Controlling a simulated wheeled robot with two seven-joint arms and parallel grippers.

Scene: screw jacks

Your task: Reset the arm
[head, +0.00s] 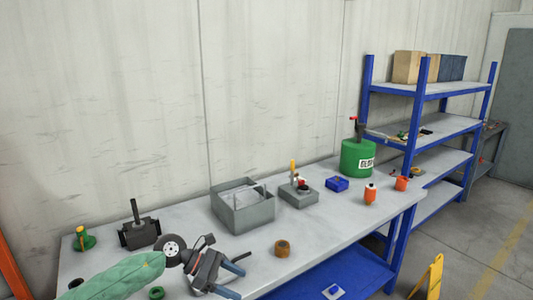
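My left arm, in a green sleeve, comes in from the lower left over the front of the workbench (320,222). Its dark gripper has two blue fingers spread apart, with nothing seen between them (240,284). The gripper is over the bench's front edge, left of and nearer than a brown ring (282,248). My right arm and gripper are not in view. A black device with an upright post (138,230) stands behind my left arm. A grey-based device with a red part and an orange top (298,190) stands farther right.
A grey open box (246,217) stands mid-bench. A green and yellow piece (84,240) is far left. Blue shelving (408,140) and a yellow sign (430,276) stand beyond.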

